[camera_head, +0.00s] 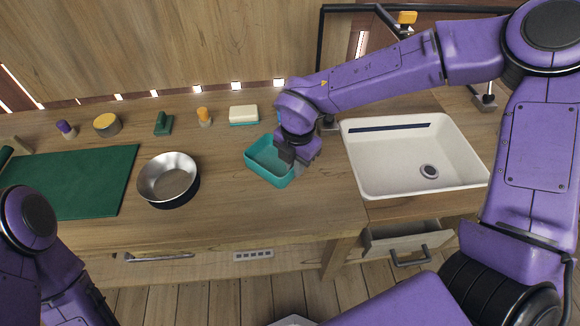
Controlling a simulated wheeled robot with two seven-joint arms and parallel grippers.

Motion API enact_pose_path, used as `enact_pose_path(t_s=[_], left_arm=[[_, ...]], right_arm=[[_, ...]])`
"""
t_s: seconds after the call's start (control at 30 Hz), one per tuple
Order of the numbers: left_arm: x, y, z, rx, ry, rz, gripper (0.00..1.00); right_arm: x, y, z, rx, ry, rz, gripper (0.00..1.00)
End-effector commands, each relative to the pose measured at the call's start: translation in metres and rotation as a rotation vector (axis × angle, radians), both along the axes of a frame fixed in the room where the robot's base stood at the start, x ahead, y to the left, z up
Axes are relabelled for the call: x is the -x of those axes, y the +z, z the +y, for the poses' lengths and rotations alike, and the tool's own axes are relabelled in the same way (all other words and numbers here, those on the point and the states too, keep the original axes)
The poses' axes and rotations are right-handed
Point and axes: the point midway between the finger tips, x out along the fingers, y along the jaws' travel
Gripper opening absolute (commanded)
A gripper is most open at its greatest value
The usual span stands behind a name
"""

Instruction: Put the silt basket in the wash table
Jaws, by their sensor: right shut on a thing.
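The silt basket appears to be the teal open-topped square box (257,163) on the wooden counter, left of the wash table. My right gripper (287,162) reaches down over the box's right side and is shut on it. The gripper and wrist hide part of the box's right rim, and I cannot tell whether its base touches the counter. The wash table is the white rectangular basin (365,183) with a round drain, set at the right, and it looks empty. My left arm comes in at the lower left, but its gripper does not show.
A metal bowl (168,177) stands left of the box, beside a green mat (85,180). A sponge (243,114), an orange-topped bottle (204,116), a green item (163,124) and a round tin (107,124) line the back. A drawer (405,240) below the basin is partly open.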

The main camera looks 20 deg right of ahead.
Motion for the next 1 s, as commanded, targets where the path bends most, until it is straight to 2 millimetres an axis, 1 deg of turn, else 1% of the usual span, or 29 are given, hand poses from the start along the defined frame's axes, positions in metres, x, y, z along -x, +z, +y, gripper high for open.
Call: enact_pose_path(t_s=[0.03, 0.1, 0.27, 0.33, 0.43, 0.5, 0.67, 0.77, 0.8, 0.83, 0.87, 1.0], left_arm=[[0.0, 0.005, 0.0, 0.0, 0.0, 0.0, 0.0], [0.0, 0.007, 0.0, 0.0, 0.0, 0.0, 0.0], [0.0, 0.01, 0.0, 0.0, 0.0, 0.0, 0.0], [0.0, 0.018, 0.0, 0.0, 0.0, 0.0, 0.0], [0.0, 0.022, 0.0, 0.0, 0.0, 0.0, 0.0], [0.0, 0.022, 0.0, 0.0, 0.0, 0.0, 0.0], [0.0, 0.02, 0.0, 0.0, 0.0, 0.0, 0.0], [0.0, 0.017, 0.0, 0.0, 0.0, 0.0, 0.0], [0.0, 0.018, 0.0, 0.0, 0.0, 0.0, 0.0], [0.0, 0.018, 0.0, 0.0, 0.0, 0.0, 0.0], [0.0, 0.018, 0.0, 0.0, 0.0, 0.0, 0.0], [0.0, 0.018, 0.0, 0.0, 0.0, 0.0, 0.0]], right_arm=[[-0.008, -0.009, -0.001, 0.002, -0.002, 0.004, 0.0], [-0.017, -0.02, -0.002, 0.001, -0.001, 0.0, 0.0], [-0.031, -0.037, -0.004, 0.001, 0.0, 0.0, 0.0], [-0.03, -0.048, -0.004, 0.002, 0.002, 0.002, 0.0], [-0.03, -0.062, -0.003, 0.0, 0.001, 0.0, 0.0], [-0.031, -0.066, -0.003, -0.001, 0.001, -0.003, 0.0], [-0.03, -0.066, -0.003, -0.002, 0.0, -0.004, 0.0], [-0.03, -0.07, -0.003, -0.001, 0.0, -0.003, 0.0], [-0.03, -0.069, -0.003, -0.001, 0.0, -0.003, 0.23], [-0.03, -0.068, -0.003, -0.001, 0.0, -0.003, 0.32], [-0.03, -0.068, -0.003, -0.001, 0.0, -0.003, 0.38], [-0.03, -0.068, -0.003, -0.001, 0.0, -0.003, 0.38]])
